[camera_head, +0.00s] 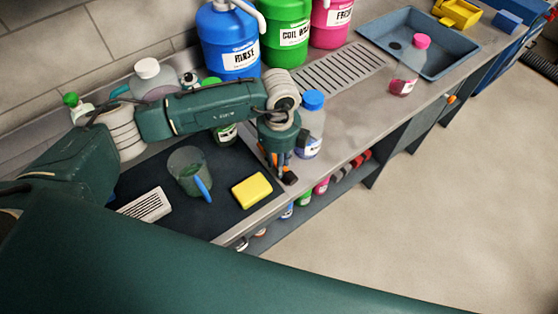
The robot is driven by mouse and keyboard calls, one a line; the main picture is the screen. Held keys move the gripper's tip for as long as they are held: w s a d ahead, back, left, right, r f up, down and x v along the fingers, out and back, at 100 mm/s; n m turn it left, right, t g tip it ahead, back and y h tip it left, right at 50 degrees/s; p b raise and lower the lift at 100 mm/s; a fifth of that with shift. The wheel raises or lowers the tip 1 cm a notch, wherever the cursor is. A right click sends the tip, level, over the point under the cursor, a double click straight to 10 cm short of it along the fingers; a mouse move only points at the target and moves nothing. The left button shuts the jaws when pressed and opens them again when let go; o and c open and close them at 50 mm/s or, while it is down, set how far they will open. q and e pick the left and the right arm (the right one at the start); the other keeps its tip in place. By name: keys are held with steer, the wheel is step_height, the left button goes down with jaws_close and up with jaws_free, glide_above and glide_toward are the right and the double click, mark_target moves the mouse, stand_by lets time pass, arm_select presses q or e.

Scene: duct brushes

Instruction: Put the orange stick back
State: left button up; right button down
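My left gripper (284,170) points down at the front edge of the bench, just right of the yellow sponge. Thin orange parts (274,160) show at its fingers. I cannot tell whether they are the orange stick or part of the gripper, nor whether the fingers are open or shut. A clear grey cup (187,168) stands on the dark mat, left of the gripper, with a blue stick-like piece (203,188) at its front side. No other clear orange stick shows. My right gripper is out of view.
A yellow sponge (252,190) and a white vented block (146,205) lie on the dark mat (222,222). A blue-capped bottle (311,128) stands close right of the gripper. Large jugs (229,45) line the back. A pink-capped bottle (407,68) stands before the sink (455,60).

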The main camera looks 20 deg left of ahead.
arm_select(q)
steer(key=shift+f, duration=0.2)
steer(key=o, duration=1.2)
steer(key=shift+c, duration=0.2)
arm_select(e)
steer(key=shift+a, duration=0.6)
arm_select(q)
step_height(320, 180, up, 12)
steer(key=b, duration=0.4)
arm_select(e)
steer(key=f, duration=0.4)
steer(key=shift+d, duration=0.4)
